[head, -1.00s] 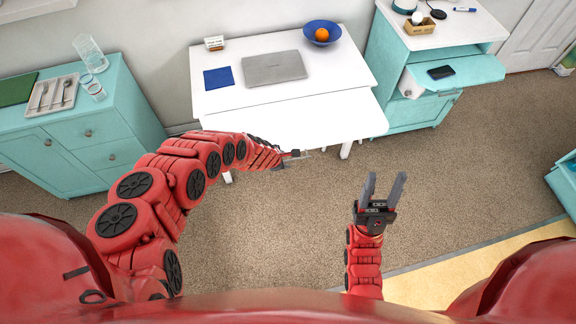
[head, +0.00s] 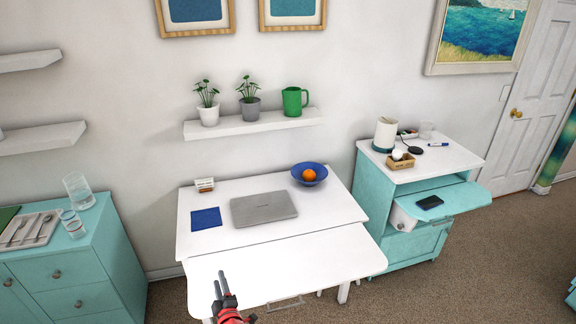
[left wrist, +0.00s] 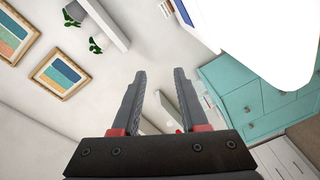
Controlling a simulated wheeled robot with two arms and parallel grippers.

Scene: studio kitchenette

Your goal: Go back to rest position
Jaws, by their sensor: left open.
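My left gripper (head: 219,278) shows at the bottom of the head view, in front of the white desk's pulled-out front panel. Its two fingers point up in the picture. In the left wrist view the gripper (left wrist: 160,74) has its fingers apart with nothing between them. Most of the left arm is below the head view's edge. My right gripper is in neither view now.
The white desk (head: 245,175) holds a grey laptop (head: 264,207), a blue bowl (head: 322,178) with an orange and a blue square (head: 206,218). Teal cabinets stand left (head: 128,268) and right (head: 374,196). The right one has an open flap (head: 466,197).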

